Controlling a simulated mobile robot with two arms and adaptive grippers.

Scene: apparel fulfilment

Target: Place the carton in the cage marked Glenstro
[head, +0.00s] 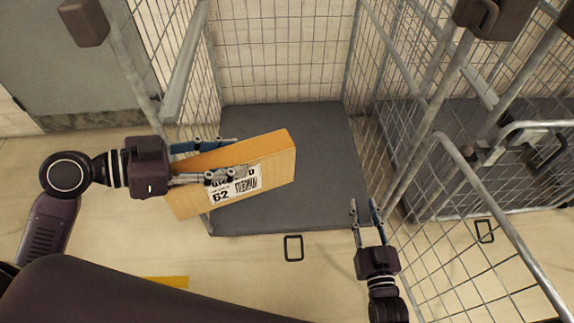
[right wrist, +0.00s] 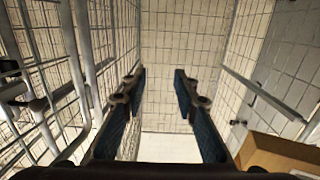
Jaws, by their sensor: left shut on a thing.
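The carton is tilted and held over the front left part of the cage's grey floor (head: 290,215). My right gripper (head: 366,208) is open and empty at the front right corner of this cage; it also shows in the right wrist view (right wrist: 160,82). The carton's edge (right wrist: 280,155) shows at lower right there. No cage name is readable.
A second wire cage (head: 465,150) stands to the right, with a mesh gate (head: 490,220) angled toward me. A grey door (head: 60,60) is at the back left. The open cage's floor is empty behind the carton.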

